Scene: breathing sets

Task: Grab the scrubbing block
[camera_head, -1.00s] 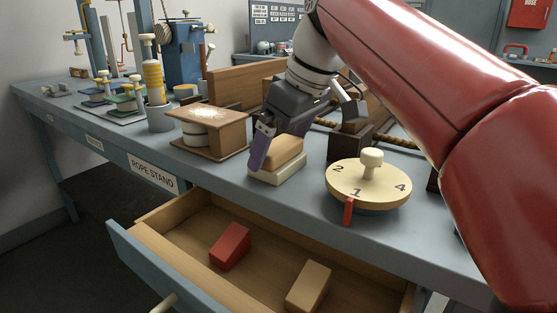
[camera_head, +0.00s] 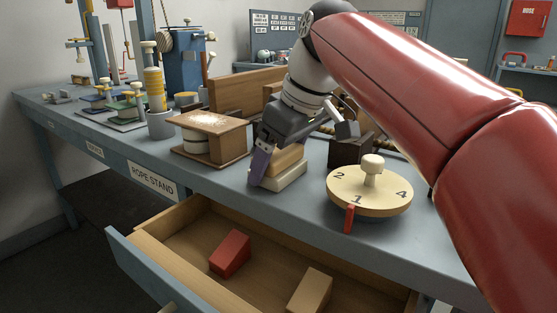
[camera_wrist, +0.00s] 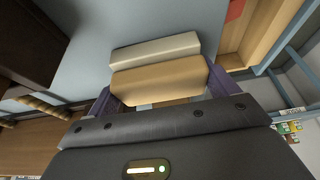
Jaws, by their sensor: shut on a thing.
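The scrubbing block is a tan wooden block (camera_head: 286,159) on a pale cream base (camera_head: 282,178), at the front of the blue-grey bench. My gripper (camera_head: 270,160) reaches down over it from above and behind, with a purple finger against its left side. In the wrist view the tan part (camera_wrist: 160,80) sits between the two purple fingers of my gripper (camera_wrist: 165,92), and the cream part (camera_wrist: 155,50) shows beyond it. My gripper is shut on the block. The far finger is mostly hidden in the head view. I cannot tell whether the base is clear of the bench.
A round numbered dial (camera_head: 369,190) stands close on the right, a wooden stand (camera_head: 208,138) on the left. Below, an open drawer (camera_head: 185,222) holds a red block (camera_head: 230,252) and a tan block (camera_head: 310,292). Dark blocks stand behind my gripper.

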